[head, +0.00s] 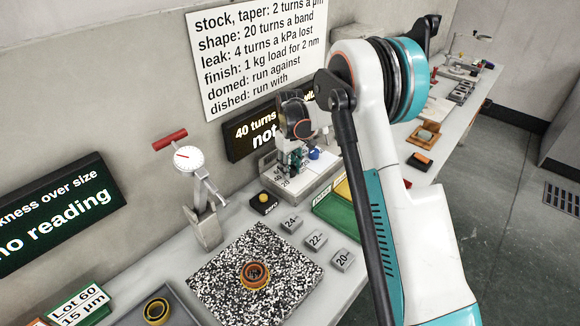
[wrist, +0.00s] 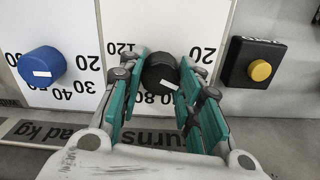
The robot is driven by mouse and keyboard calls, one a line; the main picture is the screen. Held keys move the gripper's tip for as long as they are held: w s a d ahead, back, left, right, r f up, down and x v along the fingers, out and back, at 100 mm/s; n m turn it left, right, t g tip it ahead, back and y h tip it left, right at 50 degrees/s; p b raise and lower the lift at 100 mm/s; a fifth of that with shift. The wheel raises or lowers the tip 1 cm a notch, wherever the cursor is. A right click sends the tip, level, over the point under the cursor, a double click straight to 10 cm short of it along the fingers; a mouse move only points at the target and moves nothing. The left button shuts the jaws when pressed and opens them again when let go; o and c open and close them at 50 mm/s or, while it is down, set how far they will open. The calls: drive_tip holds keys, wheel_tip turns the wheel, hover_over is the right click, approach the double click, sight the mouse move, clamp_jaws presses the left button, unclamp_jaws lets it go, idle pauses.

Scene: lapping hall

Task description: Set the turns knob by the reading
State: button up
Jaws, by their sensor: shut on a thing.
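The black turns knob (wrist: 160,72) stands on a white dial plate with printed numbers, among them 80 and 120. My gripper (wrist: 158,84) has its teal fingers closed on both sides of this knob. In the head view my gripper (head: 293,160) reaches down to the control panel (head: 318,178), and the knob is hidden there. A dark display (head: 245,135) behind reads "40 turns" and "not", the rest covered by my arm. A second display (head: 45,225) reads "no reading". A wall sign (head: 255,60) lists turns rules, such as 2 turns a µm for stock, taper.
A blue knob (wrist: 42,66) on the load kg dial is left of the turns knob. A black box with a yellow button (wrist: 260,70) is to the right. A dial gauge (head: 188,158), a speckled plate (head: 215,285) and several numbered weights (head: 315,240) stand on the bench. A card (head: 80,305) reads "Lot 60 15 µm".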

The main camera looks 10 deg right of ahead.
sight(291, 167)
drive_tip(key=m, duration=0.4)
drive_tip(key=shift+m, duration=0.3)
drive_tip(key=shift+d+m+p, duration=0.1)
drive_tip(key=shift+m+p, duration=0.2)
drive_tip(key=shift+m, duration=1.7)
drive_tip(key=o, duration=1)
drive_tip(key=shift+o, duration=0.2)
wheel_tip(291, 167, up, 12)
